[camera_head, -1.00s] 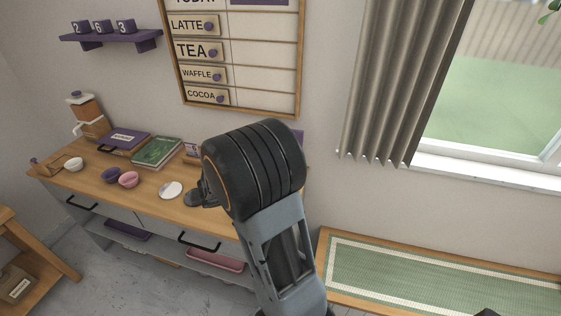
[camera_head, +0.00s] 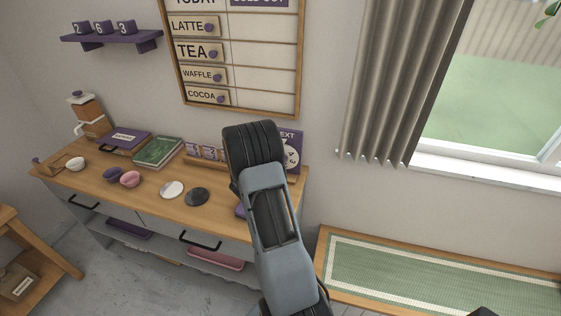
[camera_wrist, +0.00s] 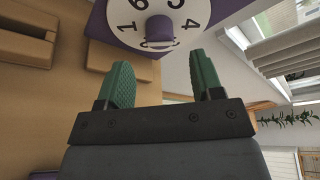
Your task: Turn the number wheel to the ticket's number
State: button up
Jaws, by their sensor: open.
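The number wheel (camera_wrist: 192,12) is a white dial with black digits on a purple board (camera_wrist: 100,25), at the top of the wrist view. A purple knob (camera_wrist: 159,30) sticks out from its middle. Digits 1 and 4 are readable; others are cut off. In the head view the wheel (camera_head: 292,153) shows partly behind my arm, under the word NEXT. My gripper (camera_wrist: 163,75) is open and empty, its green fingers apart, with the knob beyond and between the tips. Small numbered cards (camera_head: 205,152) stand in a wooden holder left of the wheel; I cannot read them surely.
The wooden counter (camera_head: 150,196) carries a green book (camera_head: 157,152), a purple box (camera_head: 124,138), bowls and round discs (camera_head: 197,196). The menu board (camera_head: 262,110) hangs above. A shelf (camera_head: 110,41) holds blocks 2, 6, 3. A green mat bench (camera_head: 440,275) stands right.

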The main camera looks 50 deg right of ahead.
jog(key=shift+p+x, duration=0.4)
jog(key=shift+x, duration=2.1)
jog(key=shift+c, duration=0.3)
jog(key=c, duration=0.9)
jog(key=shift+o, duration=0.2)
jog(key=shift+f+b, duration=0.1)
jog(key=shift+b, duration=0.4)
